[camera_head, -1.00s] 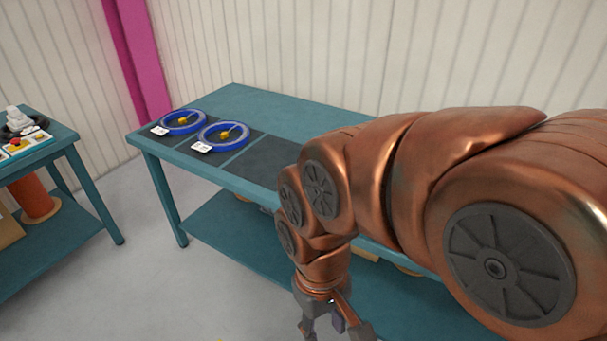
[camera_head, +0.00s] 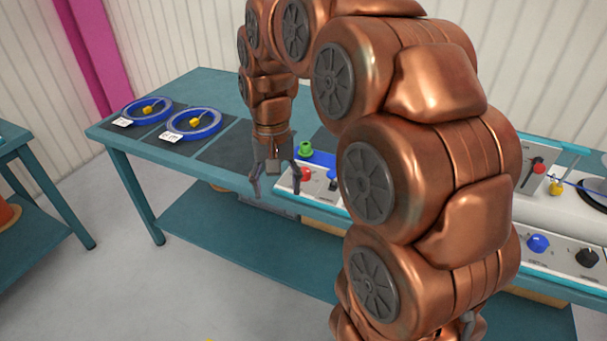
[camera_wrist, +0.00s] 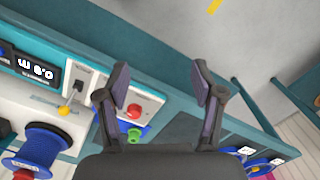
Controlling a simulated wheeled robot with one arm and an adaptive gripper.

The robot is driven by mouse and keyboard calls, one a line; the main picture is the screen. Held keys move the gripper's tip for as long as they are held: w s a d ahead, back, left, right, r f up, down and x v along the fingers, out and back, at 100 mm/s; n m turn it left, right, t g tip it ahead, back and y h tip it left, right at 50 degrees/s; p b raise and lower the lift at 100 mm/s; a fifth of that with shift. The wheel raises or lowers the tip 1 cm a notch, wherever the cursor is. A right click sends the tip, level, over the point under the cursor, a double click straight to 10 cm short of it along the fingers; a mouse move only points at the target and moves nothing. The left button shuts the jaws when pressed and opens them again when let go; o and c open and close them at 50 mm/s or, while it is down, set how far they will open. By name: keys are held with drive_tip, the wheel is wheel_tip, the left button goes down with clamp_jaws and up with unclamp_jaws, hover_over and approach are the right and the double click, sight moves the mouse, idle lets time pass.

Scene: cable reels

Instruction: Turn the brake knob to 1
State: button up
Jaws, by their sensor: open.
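A control panel (camera_head: 563,262) at the right of the head view carries a blue knob (camera_head: 538,243) and a black knob (camera_head: 587,258). Their labels are too small to read, so I cannot tell which is the brake knob or its setting. My gripper (camera_head: 274,190) points down, open and empty, in front of the bench, left of these knobs and apart from them. In the wrist view my open gripper (camera_wrist: 160,80) has nothing between its fingers. My arm hides the middle of the bench in the head view.
The teal bench (camera_head: 205,85) holds two blue reels (camera_head: 146,111) on dark mats at its left. A unit with a red button (camera_head: 303,174) and a green part (camera_head: 305,149) stands close to my gripper. The wrist view shows a display (camera_wrist: 37,69) and a blue spool (camera_wrist: 38,146).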

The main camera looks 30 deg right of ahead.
drive_tip(key=w+d+f+m+b, duration=0.2)
drive_tip(key=w+d+f+m, duration=0.1)
drive_tip(key=w+d, duration=0.55)
drive_tip(key=m+b, duration=0.2)
drive_tip(key=m, duration=0.1)
hover_over(303, 170)
drive_tip(key=shift+t, duration=0.4)
drive_tip(key=f, duration=0.4)
drive_tip(key=shift+s+a, duration=0.1)
drive_tip(key=shift+s, duration=0.15)
drive_tip(key=shift+w+d+f+m, duration=0.1)
drive_tip(key=shift+d+f+m, duration=0.1)
drive_tip(key=shift+m, duration=0.1)
drive_tip(key=shift+f+p, duration=0.65)
drive_tip(key=shift+f, duration=3.1)
drive_tip(key=shift+c, duration=0.4)
drive_tip(key=shift+a, duration=0.1)
drive_tip(key=c, duration=1.1)
drive_tip(key=shift+o, duration=0.2)
